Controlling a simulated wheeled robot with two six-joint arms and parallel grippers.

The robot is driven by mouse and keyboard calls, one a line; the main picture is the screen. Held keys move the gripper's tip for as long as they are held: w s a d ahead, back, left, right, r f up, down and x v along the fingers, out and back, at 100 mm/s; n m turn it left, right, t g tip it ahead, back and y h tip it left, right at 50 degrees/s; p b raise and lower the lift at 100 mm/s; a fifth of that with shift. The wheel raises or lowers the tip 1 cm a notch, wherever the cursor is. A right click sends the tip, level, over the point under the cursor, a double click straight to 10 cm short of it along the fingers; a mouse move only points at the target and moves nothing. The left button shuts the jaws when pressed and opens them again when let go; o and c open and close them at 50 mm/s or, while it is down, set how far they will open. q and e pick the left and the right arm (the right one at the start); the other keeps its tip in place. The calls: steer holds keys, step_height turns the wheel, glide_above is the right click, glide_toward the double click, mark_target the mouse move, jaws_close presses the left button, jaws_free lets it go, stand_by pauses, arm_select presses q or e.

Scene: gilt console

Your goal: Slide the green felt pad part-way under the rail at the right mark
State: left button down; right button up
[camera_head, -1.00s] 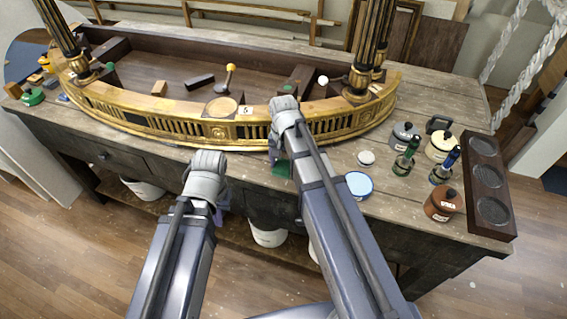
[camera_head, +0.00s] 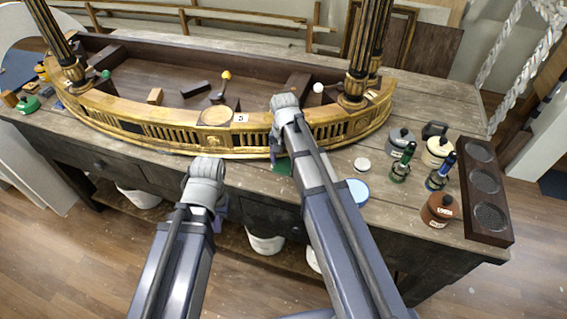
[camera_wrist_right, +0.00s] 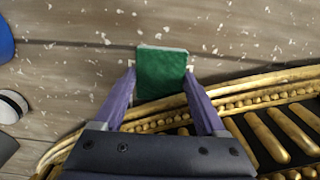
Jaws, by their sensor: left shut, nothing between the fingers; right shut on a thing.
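The green felt pad (camera_head: 282,167) is a small square at the front edge of the bench top, just in front of the gilt rail (camera_head: 160,139). In the right wrist view the pad (camera_wrist_right: 162,70) shows flat between my right gripper's purple fingers (camera_wrist_right: 161,82), which are shut on its sides. Its lower edge there lies close to the gilt rail (camera_wrist_right: 255,92); I cannot tell whether they touch. In the head view my right arm partly hides the right gripper (camera_head: 279,153). My left gripper (camera_head: 221,211) is shut and empty, low in front of the bench. I cannot make out the right mark.
Several pots, green and blue bottles and a dark tray (camera_head: 488,222) fill the right end. Columns (camera_head: 364,60) rise from the gilt piece. The bench strip left of the pad is clear.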

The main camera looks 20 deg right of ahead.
mark_target(284, 162)
steer(key=shift+w+d, duration=0.1)
steer(key=shift+w, duration=0.1)
steer(key=o, duration=1.3)
steer(key=shift+w, duration=0.1)
steer(key=shift+c, duration=0.2)
steer(key=shift+r, duration=0.15)
steer(key=shift+r+p, duration=0.45)
steer(key=shift+p, duration=0.1)
step_height(284, 162, up, 6)
steer(key=p, duration=0.6)
steer(key=shift+s+r+p, duration=0.2)
steer(key=shift+r+p, duration=0.25)
steer(key=shift+p, duration=0.05)
steer(key=shift+f, duration=0.1)
